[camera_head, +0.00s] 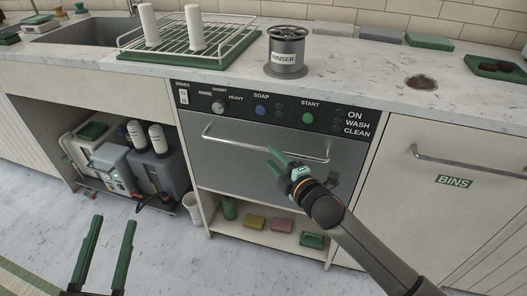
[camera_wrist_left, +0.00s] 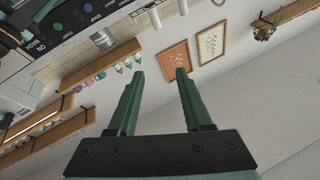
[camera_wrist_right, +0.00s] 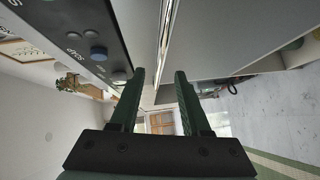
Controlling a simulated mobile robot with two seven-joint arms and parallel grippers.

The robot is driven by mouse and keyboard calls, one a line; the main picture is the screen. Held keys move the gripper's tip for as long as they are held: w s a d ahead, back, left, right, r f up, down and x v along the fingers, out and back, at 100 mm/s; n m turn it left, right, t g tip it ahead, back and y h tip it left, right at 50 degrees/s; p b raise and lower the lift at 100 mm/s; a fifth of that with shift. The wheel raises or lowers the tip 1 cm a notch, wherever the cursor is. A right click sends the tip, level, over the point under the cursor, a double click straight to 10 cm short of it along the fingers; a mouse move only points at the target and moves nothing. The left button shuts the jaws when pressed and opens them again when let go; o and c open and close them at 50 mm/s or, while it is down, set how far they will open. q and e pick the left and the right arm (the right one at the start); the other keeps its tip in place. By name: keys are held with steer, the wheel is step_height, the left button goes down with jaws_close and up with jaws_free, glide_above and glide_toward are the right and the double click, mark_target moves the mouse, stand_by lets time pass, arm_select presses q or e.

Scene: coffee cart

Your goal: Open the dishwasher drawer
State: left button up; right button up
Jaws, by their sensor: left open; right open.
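The dishwasher drawer (camera_head: 232,165) has a grey front below a black control panel (camera_head: 262,108) and looks shut. Its silver bar handle (camera_head: 235,141) runs across the top of the front. My right gripper (camera_head: 275,156) is open in front of the drawer, close to the handle's middle. In the right wrist view the handle (camera_wrist_right: 166,35) lies beyond and between the open fingertips (camera_wrist_right: 160,74); I cannot tell whether they touch it. My left gripper (camera_head: 112,225) is open and empty, low at the left and away from the dishwasher. It also shows empty in the left wrist view (camera_wrist_left: 158,75).
Below the drawer an open shelf (camera_head: 275,237) holds sponges and a green cup. A rinser (camera_head: 286,55) and a green drying rack (camera_head: 185,45) stand on the counter above. A bins door (camera_head: 450,200) is at the right. The floor in front is clear.

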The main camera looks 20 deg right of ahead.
mark_target(265, 150)
arm_select(q)
steer(key=s+r+m+t+h+b, duration=0.1)
steer(key=s+r+m+h, duration=0.3)
steer(key=r, duration=0.4)
steer(key=shift+s+d+r+m+t+h, duration=0.25)
steer(key=shift+s+d+m+h, duration=0.2)
steer(key=shift+h, duration=0.55)
arm_select(e)
steer(key=x, duration=0.6)
arm_select(q)
steer(key=shift+f, duration=0.1)
arm_select(e)
jaws_close()
